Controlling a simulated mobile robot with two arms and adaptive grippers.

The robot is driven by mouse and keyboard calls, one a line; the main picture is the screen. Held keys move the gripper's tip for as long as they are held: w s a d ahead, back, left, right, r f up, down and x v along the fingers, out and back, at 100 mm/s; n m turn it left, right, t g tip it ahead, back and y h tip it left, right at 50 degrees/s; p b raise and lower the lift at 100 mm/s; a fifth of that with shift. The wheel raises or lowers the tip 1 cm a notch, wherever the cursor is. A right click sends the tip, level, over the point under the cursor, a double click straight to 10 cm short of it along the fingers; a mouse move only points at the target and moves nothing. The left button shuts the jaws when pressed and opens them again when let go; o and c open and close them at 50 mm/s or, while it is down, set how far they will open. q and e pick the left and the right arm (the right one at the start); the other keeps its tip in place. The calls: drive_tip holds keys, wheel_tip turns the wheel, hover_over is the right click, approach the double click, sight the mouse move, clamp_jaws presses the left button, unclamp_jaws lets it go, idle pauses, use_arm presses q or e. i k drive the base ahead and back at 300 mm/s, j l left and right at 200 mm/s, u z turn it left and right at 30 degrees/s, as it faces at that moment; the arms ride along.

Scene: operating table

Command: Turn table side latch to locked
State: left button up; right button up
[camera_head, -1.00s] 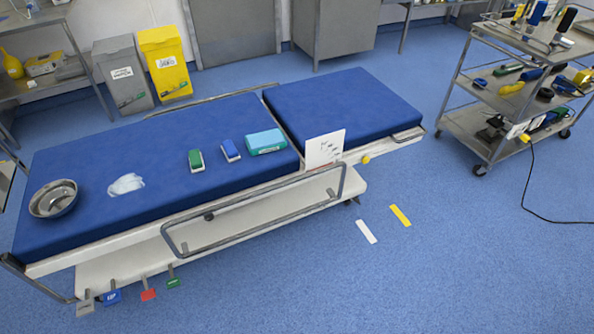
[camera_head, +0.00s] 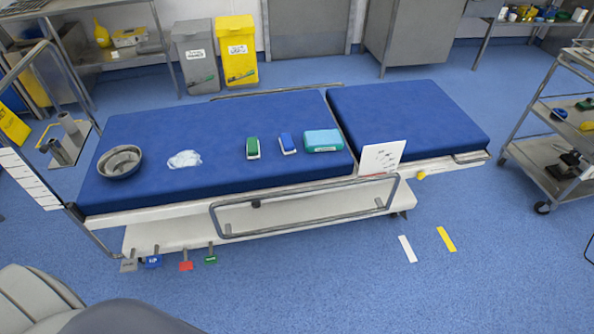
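The operating table (camera_head: 330,197) has blue cushions in two sections and a white frame, with a grey side rail (camera_head: 300,232) along its near side. A small yellow knob (camera_head: 420,175) sits on the near side of the right section. A small dark fitting (camera_head: 256,203) shows under the frame behind the rail. I cannot tell which of these is the side latch, nor its setting. A white card (camera_head: 381,157) with small markings stands at the near edge, left of the yellow knob. Neither of my grippers is in view; grey parts of my arm show at the lower left.
Coloured foot pedals (camera_head: 186,266) stick out below the table's near left. A metal bowl (camera_head: 120,161), a white cloth (camera_head: 184,159) and several small boxes lie on top. White and yellow floor strips (camera_head: 446,239) lie at the near right. A trolley (camera_head: 550,150) stands right.

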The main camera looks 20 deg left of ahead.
sight(255, 205)
drive_tip(key=u, duration=1.05)
